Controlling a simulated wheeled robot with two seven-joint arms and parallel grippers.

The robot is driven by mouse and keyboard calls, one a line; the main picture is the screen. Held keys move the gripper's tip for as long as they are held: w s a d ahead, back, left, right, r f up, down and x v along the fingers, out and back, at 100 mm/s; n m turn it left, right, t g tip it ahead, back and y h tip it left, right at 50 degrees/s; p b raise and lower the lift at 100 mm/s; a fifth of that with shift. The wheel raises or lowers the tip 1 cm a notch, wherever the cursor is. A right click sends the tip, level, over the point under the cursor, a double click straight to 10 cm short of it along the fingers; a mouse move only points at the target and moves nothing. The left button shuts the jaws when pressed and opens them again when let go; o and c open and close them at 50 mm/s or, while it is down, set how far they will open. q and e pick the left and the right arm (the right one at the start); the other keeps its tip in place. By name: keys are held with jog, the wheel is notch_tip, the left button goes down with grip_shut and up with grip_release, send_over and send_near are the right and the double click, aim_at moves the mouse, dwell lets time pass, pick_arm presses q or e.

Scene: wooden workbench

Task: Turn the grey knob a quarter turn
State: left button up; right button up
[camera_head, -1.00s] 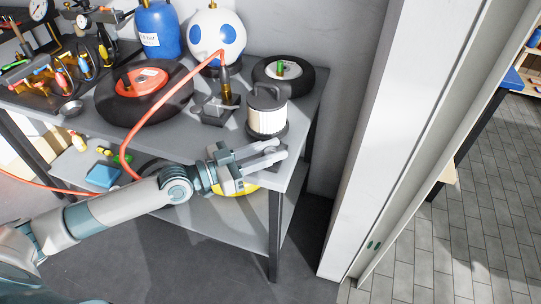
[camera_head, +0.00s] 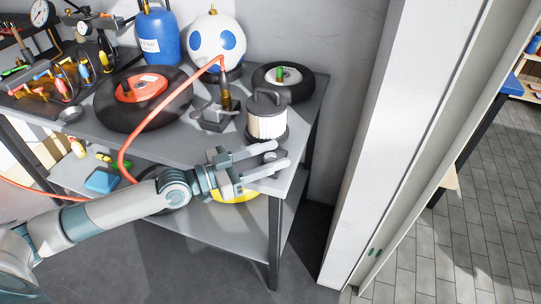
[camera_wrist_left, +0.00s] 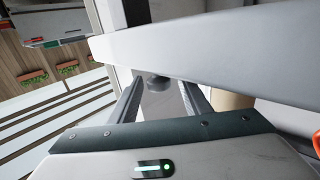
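A small grey knob (camera_head: 270,157) sits near the right front corner of the workbench, in front of the white ribbed canister. My left gripper (camera_head: 281,155) reaches in from the left, its two pale fingers spread apart with the knob between them. The fingers look open, with a gap around the knob. In the left wrist view a dark grey knob (camera_wrist_left: 157,83) shows between the two fingers, partly cut off by a pale surface above. Whether a finger touches it I cannot tell. My right gripper is not in view.
The canister (camera_head: 267,118) stands just behind the knob. A red hose (camera_head: 150,125) loops over the bench to the left, by a dark wheel (camera_head: 115,115). A second wheel (camera_head: 265,78) and a white ball-shaped tank (camera_head: 205,38) stand at the back.

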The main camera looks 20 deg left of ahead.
pick_arm(q)
jog(key=shift+s+a+f, duration=0.1)
jog(key=shift+s+a, duration=0.25)
jog(key=shift+a, duration=0.05)
jog(key=shift+s+a+f+b, duration=0.1)
jog(key=shift+s+a+b, duration=0.15)
jog(key=shift+a+b, duration=0.1)
jog(key=b+v, duration=0.2)
jog(key=v, duration=1.3)
jog(key=shift+s+a+b, duration=0.15)
jog(key=shift+s+b, duration=0.15)
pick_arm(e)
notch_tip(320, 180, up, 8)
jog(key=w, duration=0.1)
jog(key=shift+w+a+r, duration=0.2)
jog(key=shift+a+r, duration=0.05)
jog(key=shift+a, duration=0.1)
